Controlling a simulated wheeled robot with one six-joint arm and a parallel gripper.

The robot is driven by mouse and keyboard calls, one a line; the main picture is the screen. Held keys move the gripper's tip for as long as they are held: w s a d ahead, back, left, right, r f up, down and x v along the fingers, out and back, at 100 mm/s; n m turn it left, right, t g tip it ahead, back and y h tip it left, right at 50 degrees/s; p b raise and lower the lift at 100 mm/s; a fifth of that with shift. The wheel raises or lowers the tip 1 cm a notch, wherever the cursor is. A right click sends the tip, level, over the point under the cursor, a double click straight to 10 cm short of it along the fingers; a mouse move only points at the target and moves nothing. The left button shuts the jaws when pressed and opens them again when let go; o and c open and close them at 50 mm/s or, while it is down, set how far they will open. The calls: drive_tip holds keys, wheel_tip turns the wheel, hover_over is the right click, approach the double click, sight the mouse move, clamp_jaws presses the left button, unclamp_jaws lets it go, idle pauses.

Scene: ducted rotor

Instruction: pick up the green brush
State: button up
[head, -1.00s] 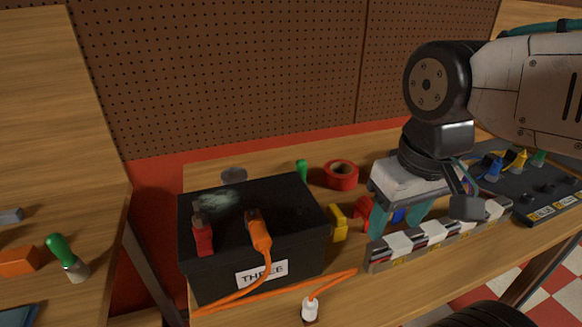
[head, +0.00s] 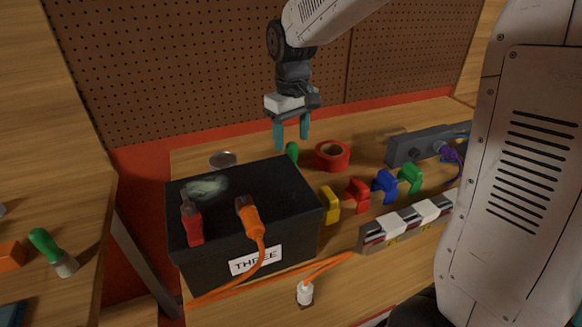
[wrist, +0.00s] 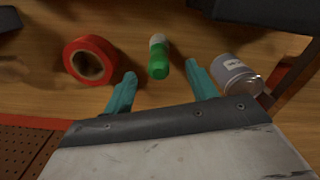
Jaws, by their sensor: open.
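A green-handled item with a pale end (wrist: 158,58) lies on the bench behind the black box. In the head view only its green part (head: 292,152) shows above the box. A similar green-handled brush (head: 47,246) with a pale end is on the separate left table. My gripper (head: 291,138) is open and empty, pointing down above the item behind the box. In the wrist view my teal fingers (wrist: 160,78) stand apart, with the green item between and just beyond their tips. I see no contact.
A black box (head: 250,215) labelled THREE, with red and orange connectors, stands in front. A red tape roll (head: 331,156) lies to the right, and a grey can (wrist: 236,76) is on the other side. Coloured clamps (head: 358,194) and a power strip (head: 410,225) are farther right.

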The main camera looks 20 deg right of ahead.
drive_tip(key=f, duration=0.8)
drive_tip(key=shift+w, duration=0.25)
drive_tip(key=c, duration=1.1)
